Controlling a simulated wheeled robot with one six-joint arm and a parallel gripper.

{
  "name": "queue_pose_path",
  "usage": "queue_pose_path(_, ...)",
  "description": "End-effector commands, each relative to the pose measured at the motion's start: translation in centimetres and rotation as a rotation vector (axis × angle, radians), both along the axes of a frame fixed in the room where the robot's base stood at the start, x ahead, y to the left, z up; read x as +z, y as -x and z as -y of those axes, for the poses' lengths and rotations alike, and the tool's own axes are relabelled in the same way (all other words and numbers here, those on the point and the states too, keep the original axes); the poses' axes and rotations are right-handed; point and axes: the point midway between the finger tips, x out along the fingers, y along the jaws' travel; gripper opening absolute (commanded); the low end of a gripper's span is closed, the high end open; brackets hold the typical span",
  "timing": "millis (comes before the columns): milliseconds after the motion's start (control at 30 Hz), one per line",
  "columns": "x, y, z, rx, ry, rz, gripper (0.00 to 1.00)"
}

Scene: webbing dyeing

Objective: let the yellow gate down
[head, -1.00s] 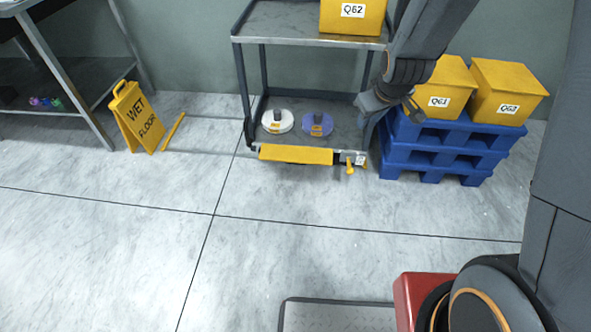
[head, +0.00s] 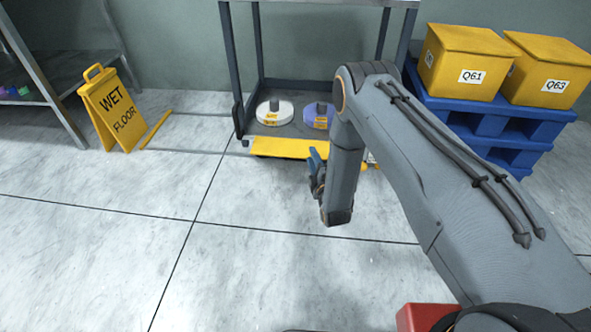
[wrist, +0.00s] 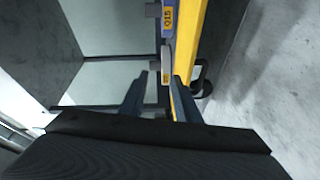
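The yellow gate (head: 285,147) runs along the front edge of the cart's lower shelf. In the wrist view the gate (wrist: 190,45) is a narrow yellow strip, seen nearly end-on. My gripper (head: 314,163) is in front of the gate's right part, and my arm hides the gate's right end. In the wrist view my gripper (wrist: 158,80) has its two fingers spread with a gap between them. The right finger overlaps the lower part of the yellow strip; I cannot tell whether they touch. A black fitting (wrist: 201,80) sits beside the gate.
A white spool (head: 274,112) and a purple spool (head: 318,114) lie on the shelf behind the gate. Yellow boxes (head: 465,70) stand on blue pallets (head: 490,122) at right. A wet floor sign (head: 112,112) stands at left. The floor in front is clear.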

Motion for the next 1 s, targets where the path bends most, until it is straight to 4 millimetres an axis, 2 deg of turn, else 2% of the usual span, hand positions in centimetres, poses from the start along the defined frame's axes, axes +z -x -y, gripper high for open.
queue_pose_path(33, -3.6, 0.7, -0.4, 0.012, 0.024, 0.05, 0.3)
queue_pose_path(100, -6.1, 1.8, -0.7, 0.022, 0.059, 0.131, 0.3)
queue_pose_path(200, -8.8, 3.5, -1.0, 0.028, 0.098, 0.228, 0.3)
queue_pose_path(300, -10.6, 4.9, -1.1, 0.03, 0.125, 0.298, 0.3)
queue_pose_path(433, -11.5, 5.9, -1.2, 0.029, 0.142, 0.346, 0.3)
queue_pose_path(567, -11.5, 5.4, -1.5, 0.027, 0.146, 0.36, 0.3)
queue_pose_path(667, -11.6, 4.2, -1.9, 0.027, 0.145, 0.361, 0.3)
queue_pose_path(1000, -11.7, -2.0, -4.3, 0.028, 0.144, 0.36, 0.3)
